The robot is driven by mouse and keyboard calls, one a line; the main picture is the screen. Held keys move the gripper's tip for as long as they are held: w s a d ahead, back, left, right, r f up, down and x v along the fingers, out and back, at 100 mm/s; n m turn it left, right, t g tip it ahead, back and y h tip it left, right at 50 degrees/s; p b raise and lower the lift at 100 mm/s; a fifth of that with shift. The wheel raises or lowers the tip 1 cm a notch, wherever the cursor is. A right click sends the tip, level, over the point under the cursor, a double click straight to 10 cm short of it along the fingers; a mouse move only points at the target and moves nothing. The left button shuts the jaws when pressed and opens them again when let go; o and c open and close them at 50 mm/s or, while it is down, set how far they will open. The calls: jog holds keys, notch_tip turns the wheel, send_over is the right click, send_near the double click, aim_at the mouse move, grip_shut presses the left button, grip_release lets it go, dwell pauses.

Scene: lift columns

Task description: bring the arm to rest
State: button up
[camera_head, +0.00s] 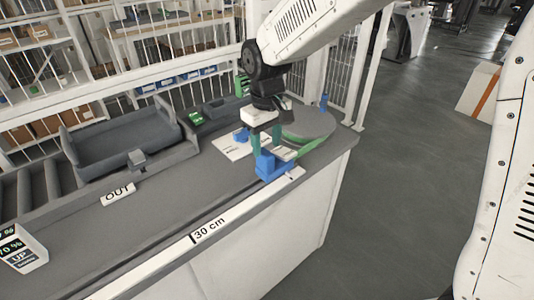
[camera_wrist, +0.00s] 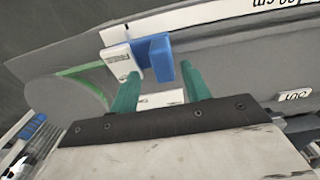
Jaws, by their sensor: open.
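My gripper (camera_head: 265,147) is over the right end of the grey counter (camera_head: 125,225), pointing down, with its two green fingers apart. In the wrist view my gripper (camera_wrist: 159,74) also has its fingers spread, with nothing clasped between them. A blue block-like fixture (camera_head: 272,168) with a white labelled plate sits on the counter's front edge, just below the fingertips. It also shows in the wrist view (camera_wrist: 155,48), just past the fingertips and partly overlapped by the left one. I cannot tell whether a finger touches it.
A round grey disc with a green rim (camera_head: 310,124) lies close right of my gripper. A grey tray (camera_head: 120,158) stands at the back left. A white strip marked 30 cm (camera_head: 215,230) runs along the front edge. The floor (camera_head: 390,200) at right is clear.

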jog(key=shift+r, duration=1)
jog(key=shift+s+d+f, duration=0.1)
jog(key=shift+s+d, duration=0.05)
jog(key=shift+s, duration=0.1)
jog(key=s+d+r+m, duration=0.3)
jog(key=s+d+r, duration=0.1)
jog(key=s+d, duration=0.6)
jog(key=s+d+r+m+t, duration=0.1)
jog(key=s+d+r+m, duration=0.3)
jog(key=s+d, duration=0.7)
jog(key=s, duration=0.5)
jog(key=shift+s, duration=0.2)
